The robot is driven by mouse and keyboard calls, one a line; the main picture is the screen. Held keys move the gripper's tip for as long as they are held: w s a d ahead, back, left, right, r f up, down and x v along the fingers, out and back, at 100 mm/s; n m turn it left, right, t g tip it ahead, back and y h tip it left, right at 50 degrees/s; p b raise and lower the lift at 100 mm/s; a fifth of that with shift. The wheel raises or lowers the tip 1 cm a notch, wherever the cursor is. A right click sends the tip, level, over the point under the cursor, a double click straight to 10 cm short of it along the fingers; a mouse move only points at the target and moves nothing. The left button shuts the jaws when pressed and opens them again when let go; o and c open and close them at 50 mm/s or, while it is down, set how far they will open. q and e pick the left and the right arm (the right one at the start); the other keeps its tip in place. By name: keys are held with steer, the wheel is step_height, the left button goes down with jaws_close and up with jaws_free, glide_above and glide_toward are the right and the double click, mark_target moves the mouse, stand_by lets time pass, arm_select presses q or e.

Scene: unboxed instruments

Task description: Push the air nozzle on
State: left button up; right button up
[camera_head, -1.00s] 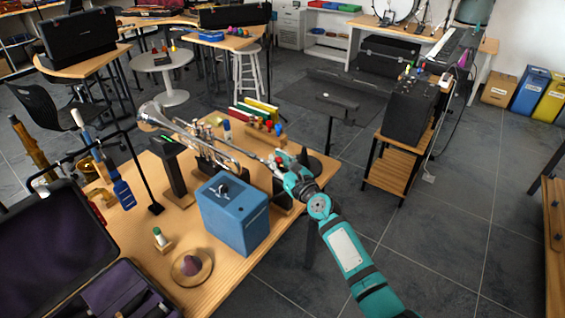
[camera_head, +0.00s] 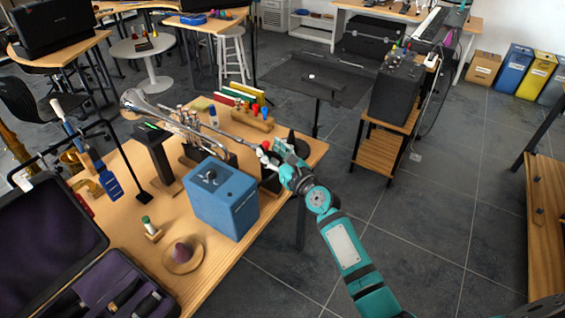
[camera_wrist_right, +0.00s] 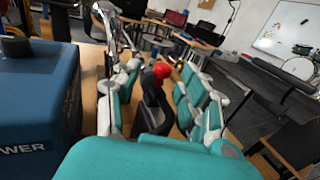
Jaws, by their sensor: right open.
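A silver trumpet (camera_head: 185,122) lies on a dark stand on the wooden table, bell to the left and mouthpiece end towards my right gripper. My right gripper (camera_head: 270,153) is open at the table's right edge, beside that end. In the wrist view a red-tipped piece (camera_wrist_right: 161,71) on a black upright body (camera_wrist_right: 152,108) stands between the spread fingers. It may be the air nozzle; I cannot tell for sure. No grip on it shows. A blue box (camera_head: 222,205) with a black knob stands in front; in the wrist view it reads "…WER". My left gripper is not in view.
A cone-shaped dark mute on a round wooden base (camera_head: 183,262) and a small green-topped bottle (camera_head: 148,226) stand at the front. An open purple-lined case (camera_head: 115,285) lies front left. A wooden rack with coloured pieces (camera_head: 250,118) is behind.

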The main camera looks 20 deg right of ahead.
steer(key=v, duration=0.7)
steer(key=shift+s, duration=0.4)
